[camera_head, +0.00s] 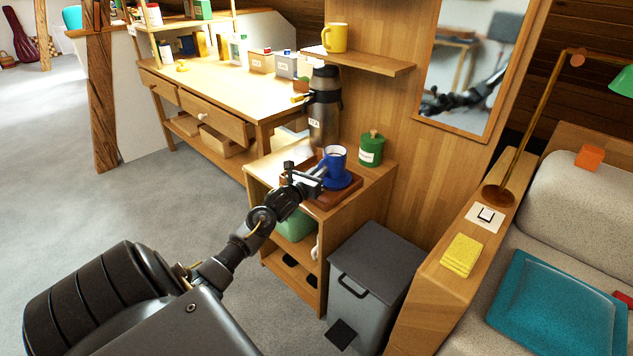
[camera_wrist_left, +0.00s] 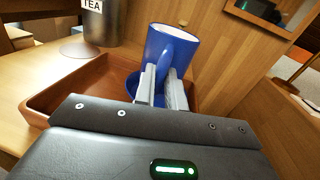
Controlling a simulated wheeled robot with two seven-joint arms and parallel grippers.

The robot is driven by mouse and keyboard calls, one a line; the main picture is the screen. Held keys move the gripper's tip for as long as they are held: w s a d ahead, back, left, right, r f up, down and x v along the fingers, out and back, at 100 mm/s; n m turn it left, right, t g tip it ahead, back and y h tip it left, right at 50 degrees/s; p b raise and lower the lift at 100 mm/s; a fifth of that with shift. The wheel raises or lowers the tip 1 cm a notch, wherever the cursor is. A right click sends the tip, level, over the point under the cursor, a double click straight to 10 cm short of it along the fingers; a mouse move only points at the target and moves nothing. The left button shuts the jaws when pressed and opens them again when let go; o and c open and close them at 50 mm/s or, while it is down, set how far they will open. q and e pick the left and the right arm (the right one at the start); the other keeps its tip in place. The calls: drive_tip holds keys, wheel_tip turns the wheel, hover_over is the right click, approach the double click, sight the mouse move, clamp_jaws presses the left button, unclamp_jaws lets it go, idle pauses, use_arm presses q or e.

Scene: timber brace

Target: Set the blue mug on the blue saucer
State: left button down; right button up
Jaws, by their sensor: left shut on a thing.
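The blue mug (camera_head: 335,157) is upright over the blue saucer (camera_head: 338,181) in the head view. The mug also shows in the left wrist view (camera_wrist_left: 170,50), with its handle toward my gripper. My left gripper (camera_head: 316,174) is shut on the mug's handle; its pale fingers (camera_wrist_left: 161,88) stand on either side of it. The saucer (camera_wrist_left: 132,84) lies in the brown tray, partly hidden behind the fingers. I cannot tell whether the mug's base touches the saucer. My right gripper is in neither view.
The brown wooden tray (camera_wrist_left: 50,98) sits on a small wooden cabinet (camera_head: 378,176). A tall tea flask (camera_head: 324,108) stands behind the mug and a green canister (camera_head: 371,150) to its right. A grey bin (camera_head: 377,262) stands beside the cabinet.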

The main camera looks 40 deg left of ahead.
use_arm(q)
drive_tip(key=shift+f, duration=1.4)
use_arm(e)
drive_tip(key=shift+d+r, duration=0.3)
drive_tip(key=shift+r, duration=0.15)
use_arm(q)
drive_tip(key=c, duration=1.7)
unclamp_jaws()
drive_tip(key=shift+f, duration=0.1)
drive_tip(key=shift+c, duration=0.2)
drive_tip(key=shift+o, duration=1.4)
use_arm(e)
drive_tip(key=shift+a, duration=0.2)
use_arm(q)
drive_tip(key=shift+s, duration=0.1)
